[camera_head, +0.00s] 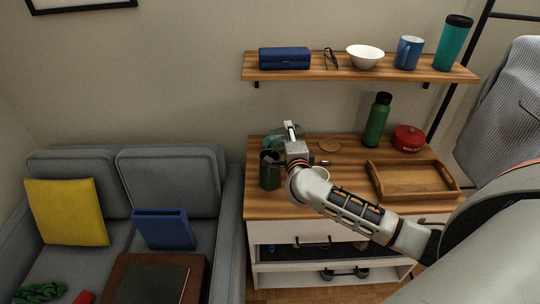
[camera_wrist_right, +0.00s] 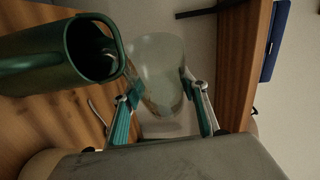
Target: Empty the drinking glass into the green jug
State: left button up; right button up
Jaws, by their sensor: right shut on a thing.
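The green jug (camera_head: 270,174) stands upright on the left part of the wooden desk top. In the right wrist view the jug (camera_wrist_right: 45,62) lies sideways in the picture, its dark open mouth facing right. My right gripper (camera_wrist_right: 165,98) is shut on the clear drinking glass (camera_wrist_right: 157,65), with one finger on each side. The glass is tilted beside the jug's mouth; a pale glint shows inside that mouth, and I cannot tell whether it is liquid. In the head view my right gripper (camera_head: 291,132) is just behind and right of the jug. My left gripper is out of view.
A loaded shelf (camera_head: 300,75) hangs above.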

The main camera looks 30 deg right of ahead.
jog(key=shift+a+r+n, duration=0.2)
jog(key=shift+n, duration=0.2)
